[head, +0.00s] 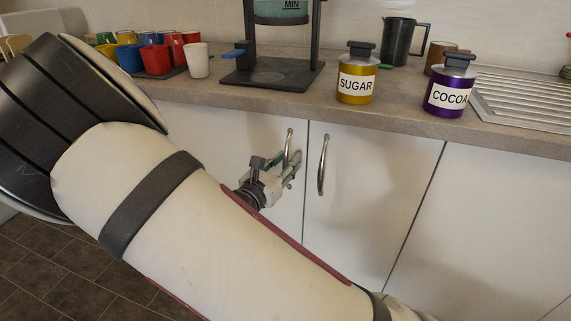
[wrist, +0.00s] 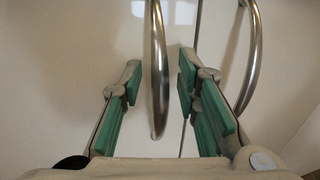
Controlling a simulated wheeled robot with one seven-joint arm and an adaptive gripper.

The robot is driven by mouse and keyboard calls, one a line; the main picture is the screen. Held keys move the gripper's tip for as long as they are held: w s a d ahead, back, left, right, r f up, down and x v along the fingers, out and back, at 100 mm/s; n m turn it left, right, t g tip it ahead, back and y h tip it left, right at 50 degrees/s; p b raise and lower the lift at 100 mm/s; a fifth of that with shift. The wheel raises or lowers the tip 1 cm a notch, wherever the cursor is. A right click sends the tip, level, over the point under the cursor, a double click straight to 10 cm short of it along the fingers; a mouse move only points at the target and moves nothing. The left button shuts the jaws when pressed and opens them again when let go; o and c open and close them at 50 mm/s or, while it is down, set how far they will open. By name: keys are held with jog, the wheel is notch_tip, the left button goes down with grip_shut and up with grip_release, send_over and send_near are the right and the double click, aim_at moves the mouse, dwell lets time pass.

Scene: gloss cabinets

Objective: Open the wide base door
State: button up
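White base doors stand under the counter. The left door (head: 235,130) and the right door (head: 365,190) meet at a dark vertical seam, and both look closed. The left door's curved metal handle (head: 288,146) sits near that seam. The right door's handle (head: 322,165) is just across it. My gripper (head: 290,172) is at the left handle. In the wrist view my gripper (wrist: 158,88) is open, with green-padded fingers on either side of the left handle (wrist: 158,65). The fingers look apart from the bar. The right handle (wrist: 252,55) lies beyond the right finger. My arm hides much of the left door.
The counter (head: 400,110) above holds a sugar jar (head: 356,85), a cocoa jar (head: 450,92), a black jug (head: 402,42), several coloured cups (head: 155,60) and a dark stand (head: 270,75). A ridged steel drainer (head: 525,100) is at the right. Dark floor tiles (head: 50,265) are clear at lower left.

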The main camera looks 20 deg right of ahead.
grip_shut()
